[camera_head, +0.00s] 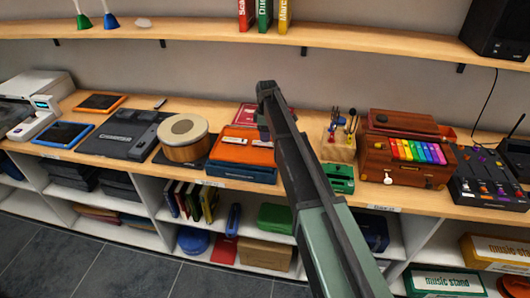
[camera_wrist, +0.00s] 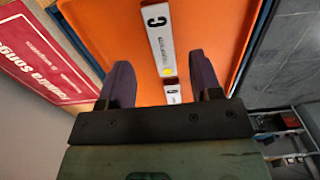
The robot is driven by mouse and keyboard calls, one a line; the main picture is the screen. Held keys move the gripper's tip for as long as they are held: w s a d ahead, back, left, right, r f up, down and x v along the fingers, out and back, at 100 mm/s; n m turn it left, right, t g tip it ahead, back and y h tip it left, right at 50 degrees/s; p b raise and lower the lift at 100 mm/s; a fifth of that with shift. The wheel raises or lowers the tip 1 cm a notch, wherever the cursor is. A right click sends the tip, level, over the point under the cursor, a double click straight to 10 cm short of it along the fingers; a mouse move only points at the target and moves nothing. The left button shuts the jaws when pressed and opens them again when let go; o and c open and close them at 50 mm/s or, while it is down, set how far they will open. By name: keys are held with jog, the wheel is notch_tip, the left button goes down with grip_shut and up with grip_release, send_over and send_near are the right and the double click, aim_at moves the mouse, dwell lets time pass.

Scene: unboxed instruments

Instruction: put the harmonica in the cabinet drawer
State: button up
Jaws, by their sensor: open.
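I cannot tell for sure whether either bar is the harmonica. My gripper (camera_wrist: 162,80) is open and empty above the orange surface. In the head view my arm partly hides it. A small wooden cabinet (camera_head: 375,142) with a drawer-like front stands to the right.
A round drum (camera_head: 184,135) stands left of the orange case. A red songbook (camera_wrist: 40,60) lies beside it. Right of my arm are a green case (camera_head: 338,180), a wooden tool holder (camera_head: 338,148) and rainbow keys (camera_head: 418,152). A shelf (camera_head: 200,30) runs above the counter.

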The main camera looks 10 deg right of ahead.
aim_at(265, 145)
jog(key=f+b, duration=0.5)
jog(key=shift+s+d+f, duration=0.15)
jog(key=shift+d, duration=0.05)
jog(key=shift+r, duration=0.25)
grip_shut()
